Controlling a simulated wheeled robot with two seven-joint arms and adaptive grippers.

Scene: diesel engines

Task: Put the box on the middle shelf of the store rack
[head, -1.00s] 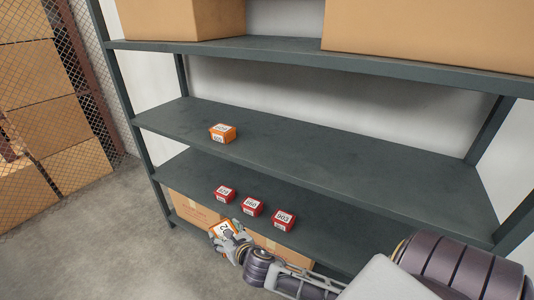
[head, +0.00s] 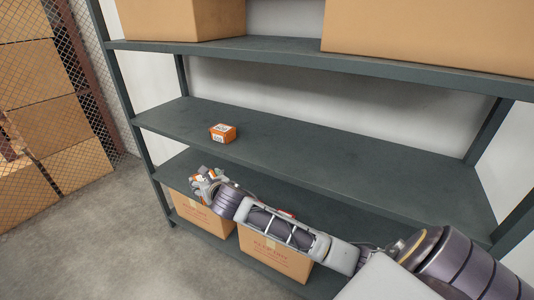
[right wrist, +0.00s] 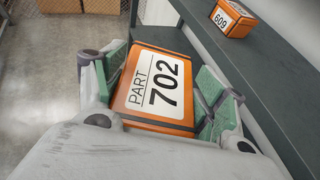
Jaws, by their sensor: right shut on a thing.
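An orange box (right wrist: 160,88) with a white "PART 702" label is between the pads of my right gripper (right wrist: 161,92), which is shut on it. In the head view, my right gripper (head: 208,180) is in front of the left part of the rack. It is lower than the shelf (head: 330,160) that bears another orange box (head: 222,133), and near the level of the shelf below (head: 175,168). The held box is mostly hidden by the gripper there. My left gripper is not in view.
The other orange box, labelled 609, also shows in the right wrist view (right wrist: 233,18). Its shelf is otherwise clear. Red boxes on the shelf below are almost hidden behind my right arm. Large cartons (head: 275,257) stand at the bottom and others on the top shelf (head: 430,30).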

